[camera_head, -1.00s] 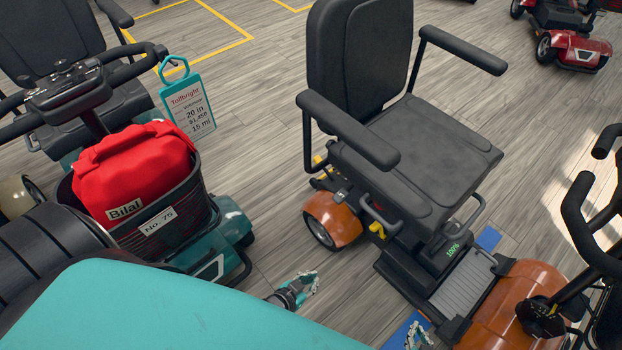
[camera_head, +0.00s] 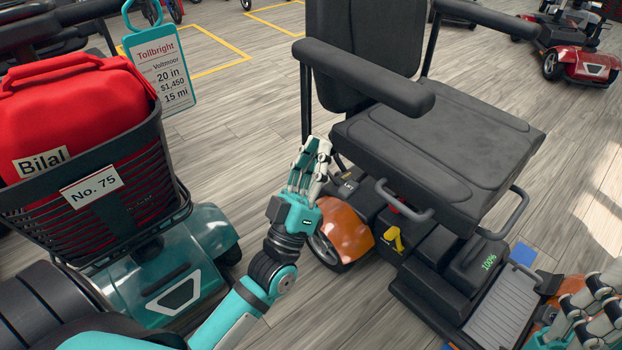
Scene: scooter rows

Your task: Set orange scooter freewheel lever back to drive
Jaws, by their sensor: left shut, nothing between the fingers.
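The orange scooter (camera_head: 343,228) stands right of the middle, with a black seat and orange bodywork. A yellow lever (camera_head: 394,240) shows low on its side, behind the orange rear fender and below the seat; I cannot tell its setting. My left gripper (camera_head: 314,158) is shut and empty, its fingers pointing up, in front of the scooter's rear and left of the yellow lever. It hides part of the fender and rear. My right gripper (camera_head: 592,305) is partly in view at the lower right, over the scooter's front; its opening is unclear.
A teal scooter (camera_head: 205,240) with a black basket (camera_head: 110,205) holding a red bag (camera_head: 75,115) stands close on the left. A teal price tag (camera_head: 160,70) hangs there. A red scooter (camera_head: 580,65) is at the back right. Floor between the two near scooters is narrow.

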